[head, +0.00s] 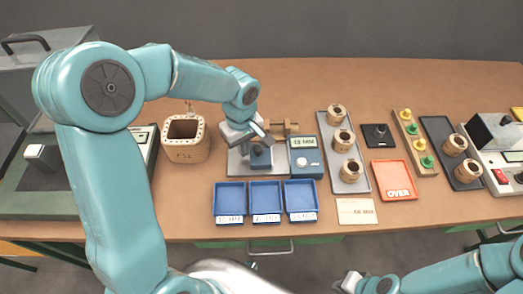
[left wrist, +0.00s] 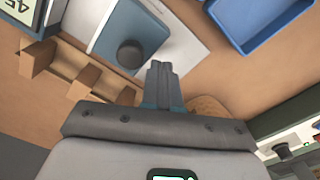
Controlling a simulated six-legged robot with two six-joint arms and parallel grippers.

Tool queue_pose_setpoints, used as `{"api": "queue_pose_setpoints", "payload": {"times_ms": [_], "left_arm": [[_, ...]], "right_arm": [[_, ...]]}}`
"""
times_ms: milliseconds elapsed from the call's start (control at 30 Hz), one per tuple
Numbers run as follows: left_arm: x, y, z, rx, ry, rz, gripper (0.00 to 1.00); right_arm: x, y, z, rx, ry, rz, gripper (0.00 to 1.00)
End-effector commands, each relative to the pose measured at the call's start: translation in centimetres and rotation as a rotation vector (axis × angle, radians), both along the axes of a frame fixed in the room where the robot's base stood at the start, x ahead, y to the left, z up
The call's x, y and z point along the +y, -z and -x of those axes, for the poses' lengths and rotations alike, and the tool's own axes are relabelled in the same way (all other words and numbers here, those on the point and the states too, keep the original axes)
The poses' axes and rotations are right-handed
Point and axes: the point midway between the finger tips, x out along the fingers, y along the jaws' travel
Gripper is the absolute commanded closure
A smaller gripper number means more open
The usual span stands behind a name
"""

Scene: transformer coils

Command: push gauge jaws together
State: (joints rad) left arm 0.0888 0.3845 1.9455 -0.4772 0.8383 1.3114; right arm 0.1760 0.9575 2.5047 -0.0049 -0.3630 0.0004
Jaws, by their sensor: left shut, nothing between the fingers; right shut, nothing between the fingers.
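The gauge has a grey base plate (head: 238,166) in the middle of the table, with a dark blue block (head: 261,157) on it. In the left wrist view the blue block (left wrist: 112,30) carries a round dark knob (left wrist: 130,53). A blue display unit (head: 305,165) stands just right of the plate; its digits are too small to read surely. My left gripper (head: 265,134) is shut and empty, above the back of the plate, partly hiding the gauge. Its closed fingertips (left wrist: 162,68) show beside the block. My right gripper (head: 349,281) is shut and empty, in front of the table.
A wooden stepped piece (head: 286,127) lies behind the gauge. A wooden box-shaped coil former (head: 185,138) stands to the left. Blue trays (head: 229,199) are in front.

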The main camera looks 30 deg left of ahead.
Motion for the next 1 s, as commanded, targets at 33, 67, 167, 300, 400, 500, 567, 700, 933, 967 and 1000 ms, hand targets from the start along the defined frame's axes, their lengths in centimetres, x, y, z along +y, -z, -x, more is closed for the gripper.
{"api": "queue_pose_setpoints", "payload": {"times_ms": [33, 67, 167, 300, 400, 500, 567, 700, 933, 967, 1000], "left_arm": [[-0.2, 0.0, -0.1, 0.000, 0.001, 0.000, 1.00], [-0.3, 0.0, -0.2, 0.000, 0.001, 0.000, 1.00], [-0.6, 0.0, -0.4, -0.001, 0.000, 0.000, 1.00], [-1.1, 0.0, -0.7, -0.001, 0.000, 0.000, 1.00], [-1.5, 0.0, -0.9, 0.000, 0.001, 0.000, 1.00], [-1.8, 0.0, -1.1, 0.001, 0.001, 0.000, 1.00], [-2.0, 0.0, -1.2, 0.000, 0.000, 0.000, 1.00], [-2.5, 0.0, -1.6, -0.001, 0.000, 0.000, 1.00], [-3.3, 0.0, -2.0, -0.001, 0.001, 0.000, 1.00], [-3.4, 0.0, -2.1, -0.001, 0.000, 0.000, 1.00], [-3.5, 0.0, -2.2, -0.001, 0.000, 0.000, 1.00]], "right_arm": [[0.0, 0.1, 0.0, 0.000, 0.000, 0.000, 1.00], [0.0, 0.1, 0.0, 0.000, 0.000, 0.000, 1.00], [0.0, 0.1, 0.0, 0.000, 0.000, 0.000, 1.00], [0.0, 0.2, 0.0, 0.000, 0.000, 0.000, 1.00], [0.0, 0.2, 0.0, 0.000, 0.000, 0.000, 1.00], [0.0, 0.2, 0.0, 0.000, 0.000, 0.000, 1.00], [0.0, 0.3, 0.0, 0.000, 0.000, 0.000, 1.00], [0.0, 0.3, 0.0, 0.000, 0.000, 0.000, 1.00], [0.0, 0.3, 0.0, 0.000, 0.000, 0.000, 1.00], [0.0, 0.3, 0.0, 0.000, 0.000, 0.000, 1.00], [0.0, 0.3, 0.0, 0.000, 0.000, 0.000, 1.00]]}}
